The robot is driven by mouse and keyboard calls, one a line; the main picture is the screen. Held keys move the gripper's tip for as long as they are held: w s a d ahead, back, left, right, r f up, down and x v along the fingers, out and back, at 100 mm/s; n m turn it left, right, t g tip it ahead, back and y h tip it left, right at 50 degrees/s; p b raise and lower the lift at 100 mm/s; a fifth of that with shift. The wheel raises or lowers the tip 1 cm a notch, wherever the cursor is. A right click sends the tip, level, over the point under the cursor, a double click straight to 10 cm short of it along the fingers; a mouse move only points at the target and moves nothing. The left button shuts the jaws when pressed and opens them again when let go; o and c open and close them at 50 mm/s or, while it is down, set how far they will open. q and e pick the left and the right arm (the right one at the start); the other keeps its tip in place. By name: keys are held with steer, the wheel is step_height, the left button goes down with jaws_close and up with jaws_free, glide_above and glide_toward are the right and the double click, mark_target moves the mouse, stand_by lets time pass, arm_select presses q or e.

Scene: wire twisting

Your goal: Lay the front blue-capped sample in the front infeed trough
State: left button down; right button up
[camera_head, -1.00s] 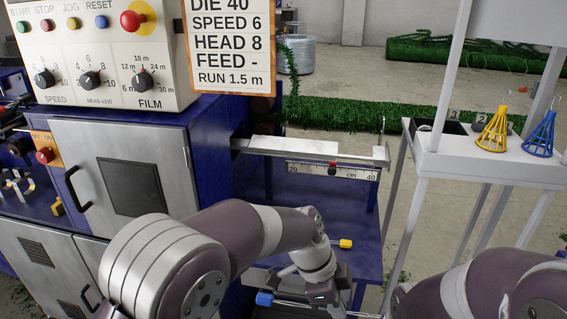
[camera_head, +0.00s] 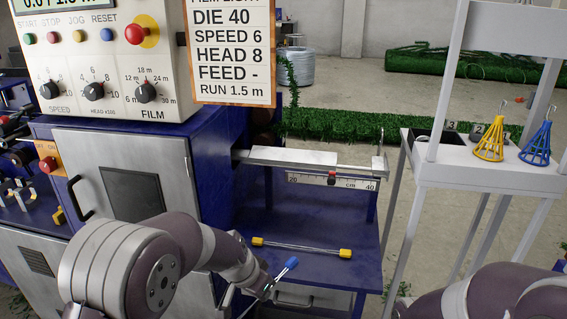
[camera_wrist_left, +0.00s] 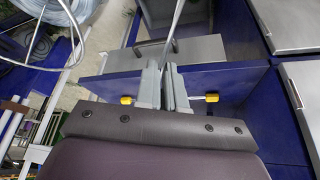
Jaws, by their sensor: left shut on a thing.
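My left gripper (camera_head: 262,289) is at the bottom centre of the head view, in front of the blue shelf. It is shut on a thin rod with a blue cap (camera_head: 287,266), the blue-capped sample, which is tilted with this cap at its upper right. The rod also shows between the closed fingers (camera_wrist_left: 166,88) in the left wrist view (camera_wrist_left: 177,22). A pale, narrow infeed trough (camera_head: 290,156) with a cm scale below it runs out from the machine above the shelf. My right gripper is out of view; only its arm shows at lower right.
A yellow-capped rod (camera_head: 300,247) lies on the blue shelf (camera_head: 315,215), behind my left gripper. The machine cabinet (camera_head: 128,175) is at left. A white stand (camera_head: 455,165) with yellow and blue cone baskets is at right. The shelf's middle is otherwise clear.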

arm_select(q)
steer(key=a+f+n+y, duration=0.15)
steer(key=a+n, duration=0.25)
steer(key=a, duration=1)
steer(key=s+n+p, duration=0.1)
steer(key=p, duration=0.3)
steer(key=s+r+n+y+p, duration=0.1)
steer(key=s+p, duration=0.1)
steer(key=p, duration=0.3)
steer(key=s+r+n+p, duration=0.1)
steer(key=p, duration=0.4)
steer(key=shift+s+d+r+t, duration=0.2)
steer(key=shift+s+t, duration=0.15)
steer(key=shift+t, duration=0.05)
